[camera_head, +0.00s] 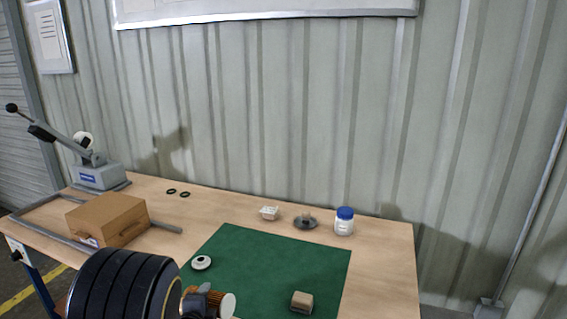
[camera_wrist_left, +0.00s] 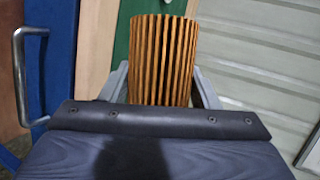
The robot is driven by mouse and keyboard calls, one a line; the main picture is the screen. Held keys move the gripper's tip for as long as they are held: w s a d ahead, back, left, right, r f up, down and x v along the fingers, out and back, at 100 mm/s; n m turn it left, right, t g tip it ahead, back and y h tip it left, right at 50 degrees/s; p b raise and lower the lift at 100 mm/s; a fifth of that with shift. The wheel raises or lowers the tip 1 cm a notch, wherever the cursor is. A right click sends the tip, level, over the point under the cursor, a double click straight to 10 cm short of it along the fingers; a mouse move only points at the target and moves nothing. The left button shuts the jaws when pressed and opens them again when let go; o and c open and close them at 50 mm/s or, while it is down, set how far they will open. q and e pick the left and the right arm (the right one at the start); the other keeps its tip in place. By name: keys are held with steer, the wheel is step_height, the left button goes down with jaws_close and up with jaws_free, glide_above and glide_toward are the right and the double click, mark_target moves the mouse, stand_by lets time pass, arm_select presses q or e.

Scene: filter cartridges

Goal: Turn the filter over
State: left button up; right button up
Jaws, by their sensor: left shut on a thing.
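The filter (camera_head: 228,304) has orange-brown pleats and a white end cap. In the head view it lies on its side in my left gripper (camera_head: 205,298), with the white cap facing right, over the near part of the green mat (camera_head: 262,257). In the left wrist view the pleated filter (camera_wrist_left: 163,55) sits between the two grey fingers of my left gripper (camera_wrist_left: 163,88), which are shut on it. My black left arm hides part of the mat and table. My right gripper is not in view.
A white ring-shaped part (camera_head: 202,262) and a brown block (camera_head: 302,302) lie on the mat. Behind it stand a small white dish (camera_head: 269,213), a grey dish (camera_head: 305,223) and a blue-lidded jar (camera_head: 344,222). A cardboard box (camera_head: 105,220) and a lever press (camera_head: 98,176) are left. The mat's middle is clear.

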arm_select(q)
steer(key=m, duration=0.3)
steer(key=shift+m, duration=0.4)
steer(key=m, duration=0.2)
steer(key=shift+d+m+b, duration=0.1)
steer(key=shift+m+b, duration=0.2)
steer(key=shift+f+m, duration=0.1)
steer(key=shift+m, duration=0.8)
steer(key=m+b, duration=0.1)
steer(key=m, duration=0.2)
steer(key=m+b, duration=0.1)
steer(key=m, duration=0.2)
steer(key=shift+f+m, duration=0.1)
steer(key=shift+m, duration=0.3)
steer(key=shift+m+b, duration=0.4)
steer(key=shift+m, duration=1)
steer(key=shift+r, duration=0.25)
